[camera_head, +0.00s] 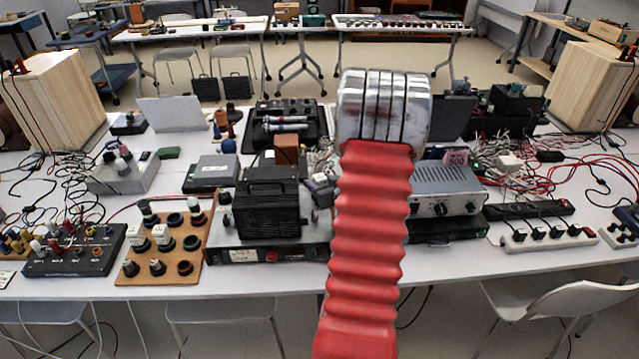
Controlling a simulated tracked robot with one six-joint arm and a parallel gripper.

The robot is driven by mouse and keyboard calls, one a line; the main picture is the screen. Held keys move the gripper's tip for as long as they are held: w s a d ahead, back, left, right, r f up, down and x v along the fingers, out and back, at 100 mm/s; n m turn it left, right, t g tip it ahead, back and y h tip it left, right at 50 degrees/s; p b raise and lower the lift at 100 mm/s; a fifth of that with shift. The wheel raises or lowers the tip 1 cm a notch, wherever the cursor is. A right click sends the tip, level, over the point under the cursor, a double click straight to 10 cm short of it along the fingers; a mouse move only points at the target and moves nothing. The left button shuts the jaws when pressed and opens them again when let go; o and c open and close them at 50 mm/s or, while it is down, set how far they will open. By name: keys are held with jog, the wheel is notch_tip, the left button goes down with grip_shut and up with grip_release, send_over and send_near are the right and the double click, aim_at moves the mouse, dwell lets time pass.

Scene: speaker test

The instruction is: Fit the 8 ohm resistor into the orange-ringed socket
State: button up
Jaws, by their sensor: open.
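An orange-tan board (197,268) lies near the table's front edge, left of centre. It holds several dark ringed sockets and dark-capped parts. Two small white labels stand on it, too small to read. A black box (98,265) with several coloured knobs or plugs is to its left. I cannot tell which part is the 8 ohm resistor or which socket has the orange ring. My red ribbed arm (368,240) rises through the middle, ending in a silver ribbed section. No jaws show, and the arm hides part of the table.
A black device with a handle (268,207) stands right of the board. A grey instrument (448,190), a white power strip (545,238) and tangled red cables are on the right. Wooden speaker boxes (55,95) (592,83) flank the table.

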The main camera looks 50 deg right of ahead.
jog(key=shift+s+r, duration=0.15)
jog(key=shift+r, duration=0.25)
jog(key=v, duration=1.1)
jog(key=shift+s+a, duration=0.2)
jog(key=shift+a, duration=0.05)
jog(key=shift+r, duration=0.1)
dwell(0.3)
